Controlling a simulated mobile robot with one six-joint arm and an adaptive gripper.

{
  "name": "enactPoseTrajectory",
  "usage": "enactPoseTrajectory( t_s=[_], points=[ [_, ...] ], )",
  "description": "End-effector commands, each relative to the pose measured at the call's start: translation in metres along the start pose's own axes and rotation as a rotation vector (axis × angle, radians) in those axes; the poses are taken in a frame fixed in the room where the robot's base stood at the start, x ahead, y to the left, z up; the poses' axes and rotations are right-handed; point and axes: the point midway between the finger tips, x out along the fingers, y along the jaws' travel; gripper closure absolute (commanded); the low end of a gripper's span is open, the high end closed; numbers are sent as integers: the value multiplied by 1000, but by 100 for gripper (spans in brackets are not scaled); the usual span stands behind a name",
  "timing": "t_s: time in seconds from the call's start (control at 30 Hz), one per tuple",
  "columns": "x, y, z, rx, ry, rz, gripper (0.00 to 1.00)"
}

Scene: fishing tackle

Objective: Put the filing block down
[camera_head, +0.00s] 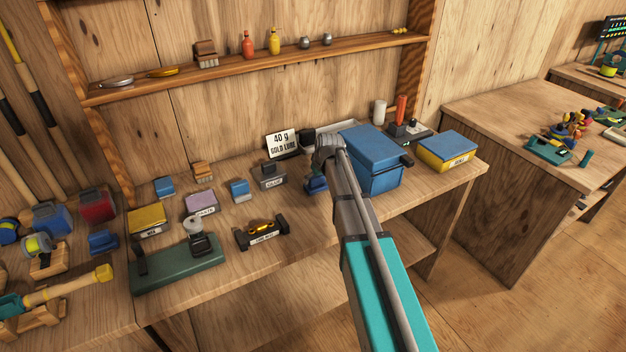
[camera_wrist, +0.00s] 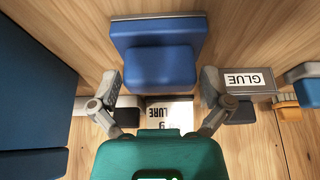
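A blue block with a raised grip on a wider base, which may be the filing block, shows at the top centre of the wrist view (camera_wrist: 155,65). In the head view it (camera_head: 316,185) is just below my gripper, left of the large blue box. My gripper (camera_wrist: 162,80) has its fingers spread on either side of the block, with a small gap on the right. The left fingertip is very close to the block's edge; contact is unclear. The block appears to be on the bench, but its underside is hidden. My gripper (camera_head: 322,160) hides part of this spot in the head view.
The large blue box (camera_head: 372,150) stands close on the right. The grey glue box (camera_head: 270,176) is on the left, and the gold lure sign (camera_head: 283,143) stands behind. The bench front (camera_head: 310,222) is bare near the gold-topped holder (camera_head: 262,234).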

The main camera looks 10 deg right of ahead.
Motion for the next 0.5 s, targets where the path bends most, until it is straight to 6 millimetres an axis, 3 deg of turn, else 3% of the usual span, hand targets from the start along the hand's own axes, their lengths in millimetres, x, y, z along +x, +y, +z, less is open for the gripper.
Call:
enactPoseTrajectory(
  t_s=[0.5],
  points=[
    [-7, 0, -1, 0, 0, 0, 0]
  ],
)
